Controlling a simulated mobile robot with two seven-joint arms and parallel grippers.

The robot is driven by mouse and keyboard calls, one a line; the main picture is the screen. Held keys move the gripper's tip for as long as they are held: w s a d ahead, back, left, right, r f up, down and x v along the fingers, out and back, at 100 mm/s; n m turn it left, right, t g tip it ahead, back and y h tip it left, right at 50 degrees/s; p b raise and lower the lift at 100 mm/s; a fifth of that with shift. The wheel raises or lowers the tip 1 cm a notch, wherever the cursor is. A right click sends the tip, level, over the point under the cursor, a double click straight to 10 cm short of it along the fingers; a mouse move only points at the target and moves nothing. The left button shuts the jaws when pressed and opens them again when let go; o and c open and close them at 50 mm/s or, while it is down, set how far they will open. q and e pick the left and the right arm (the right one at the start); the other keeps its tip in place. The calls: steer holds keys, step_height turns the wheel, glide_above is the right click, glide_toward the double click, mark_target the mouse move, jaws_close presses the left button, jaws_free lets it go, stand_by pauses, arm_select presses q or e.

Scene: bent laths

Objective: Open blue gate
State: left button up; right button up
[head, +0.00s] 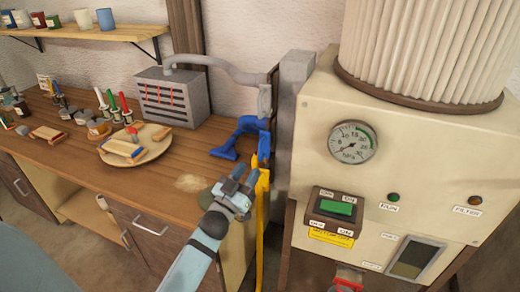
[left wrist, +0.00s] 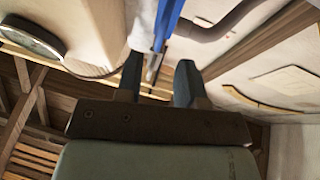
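The blue gate (head: 248,130) is a bent blue piece at the right end of the workbench, beside the grey vertical post. My left gripper (head: 240,188) is below it in the head view, apart from it as far as I can tell. In the left wrist view the fingers (left wrist: 158,78) are spread with nothing clearly held between them. A blue strip (left wrist: 172,18) next to a pale pipe shows beyond the fingertips. My right gripper is not in view.
A yellow strip (head: 262,205) hangs close to the right of my left gripper. The cream machine (head: 310,115) with a gauge and switch stands at right. The workbench (head: 190,150) carries a grey box (head: 172,98), a round board (head: 150,150) and several tools.

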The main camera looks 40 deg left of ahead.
mark_target(259, 155)
arm_select(q)
steer(key=p+x, duration=0.1)
steer(key=x, duration=0.5)
steer(key=shift+w+r, duration=0.15)
steer(key=shift+w, duration=0.3)
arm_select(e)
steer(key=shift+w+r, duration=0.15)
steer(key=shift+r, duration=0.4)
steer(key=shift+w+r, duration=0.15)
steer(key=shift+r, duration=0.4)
arm_select(q)
jaws_close()
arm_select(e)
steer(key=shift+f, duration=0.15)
